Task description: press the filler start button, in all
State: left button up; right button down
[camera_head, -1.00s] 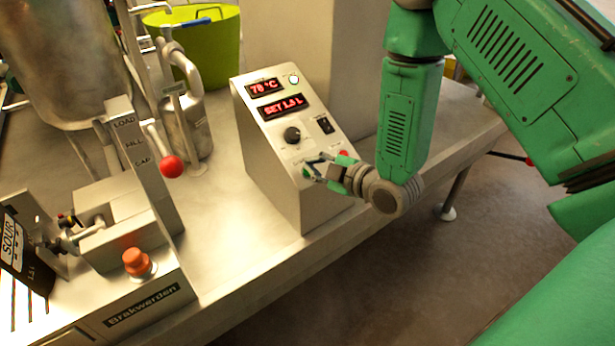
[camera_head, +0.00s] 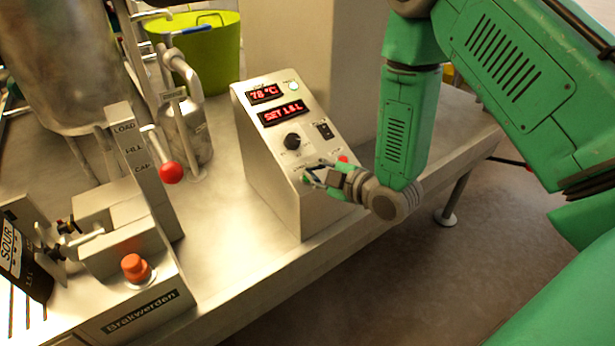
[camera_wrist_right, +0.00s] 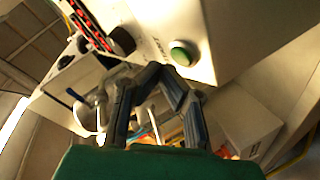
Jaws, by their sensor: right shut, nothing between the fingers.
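The sloped metal control box (camera_head: 270,180) stands on the steel bench. Its green start button (camera_wrist_right: 183,53) shows clearly in the right wrist view, on the panel's lower part, with partly cut lettering beside it. In the head view the button is largely covered by my right gripper (camera_head: 314,175). That gripper is shut and empty, low in front of the panel. In the right wrist view its fingertips (camera_wrist_right: 168,72) meet just below the button, and a small gap seems to remain; contact cannot be told. The left gripper is not in view.
A red button (camera_head: 343,159) sits right of the gripper on the panel. Left stand a red-ball lever (camera_head: 171,173) and an orange button (camera_head: 135,267).

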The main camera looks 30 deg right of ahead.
jog(key=shift+f, duration=0.1)
dwell(0.4)
jog(key=shift+w+f, duration=0.2)
jog(key=shift+f, duration=0.05)
jog(key=shift+w+a+f+b, duration=0.15)
jog(key=shift+f+b, duration=0.15)
jog(key=shift+b, duration=0.2)
dwell(0.4)
jog(key=shift+r, duration=0.15)
jog(key=shift+s+r+p, duration=0.4)
jog(key=shift+r+p, duration=0.15)
jog(key=shift+p, duration=0.1)
jog(key=r+p, duration=0.1)
jog(key=s+r+p, duration=0.1)
jog(key=r, duration=0.1)
jog(key=s+r+p, duration=0.1)
jog(key=shift+s+d+r+p, duration=0.15)
jog(key=shift+d+r+p, duration=0.05)
jog(key=shift+r+p, duration=0.1)
jog(key=shift+f, duration=0.1)
dwell(0.8)
